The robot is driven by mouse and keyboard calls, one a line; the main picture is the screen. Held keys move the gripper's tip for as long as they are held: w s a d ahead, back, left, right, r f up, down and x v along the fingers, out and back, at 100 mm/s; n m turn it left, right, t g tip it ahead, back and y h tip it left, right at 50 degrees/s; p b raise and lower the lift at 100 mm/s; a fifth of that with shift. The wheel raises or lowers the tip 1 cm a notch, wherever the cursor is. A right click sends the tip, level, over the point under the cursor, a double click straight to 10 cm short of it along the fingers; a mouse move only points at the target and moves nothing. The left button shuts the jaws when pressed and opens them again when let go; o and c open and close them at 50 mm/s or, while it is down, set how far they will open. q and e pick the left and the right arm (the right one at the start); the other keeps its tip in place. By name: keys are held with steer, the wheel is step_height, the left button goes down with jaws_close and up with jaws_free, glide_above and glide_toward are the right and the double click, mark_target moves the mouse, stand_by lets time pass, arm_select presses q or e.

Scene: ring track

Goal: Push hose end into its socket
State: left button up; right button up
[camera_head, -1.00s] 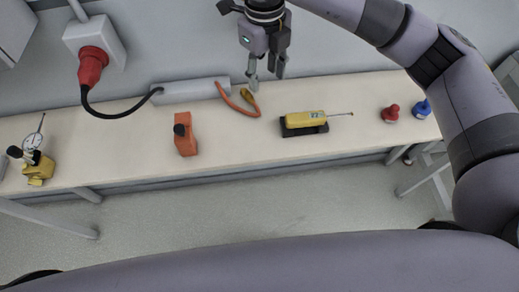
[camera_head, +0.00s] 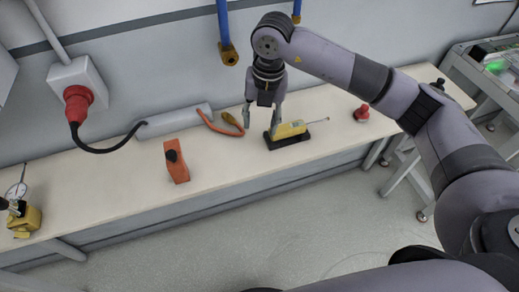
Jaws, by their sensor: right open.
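An orange hose (camera_head: 207,122) lies on the bench and comes out of a long grey unit (camera_head: 178,121). Its brass-coloured hose end (camera_head: 231,118) rests near the bench's back edge. My right gripper (camera_head: 261,121) is open and empty, pointing down, between the hose end and a yellow handheld instrument. Its left finger is close to the hose end in the picture; I cannot tell whether they touch. A blue pipe with a brass fitting (camera_head: 229,55) hangs on the wall above; I cannot tell whether it is the socket.
The yellow instrument (camera_head: 291,130) lies on a black stand right by my right gripper. An orange block (camera_head: 177,163), a red knob (camera_head: 362,112) and a dial gauge (camera_head: 17,190) stand on the bench (camera_head: 110,185). A red plug (camera_head: 77,101) sits in a wall box.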

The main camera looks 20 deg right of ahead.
mark_target(259, 158)
steer(key=f, duration=0.4)
steer(key=f+p, duration=0.1)
steer(key=f, duration=0.7)
steer(key=shift+s+a, duration=0.2)
steer(key=shift+a, duration=0.05)
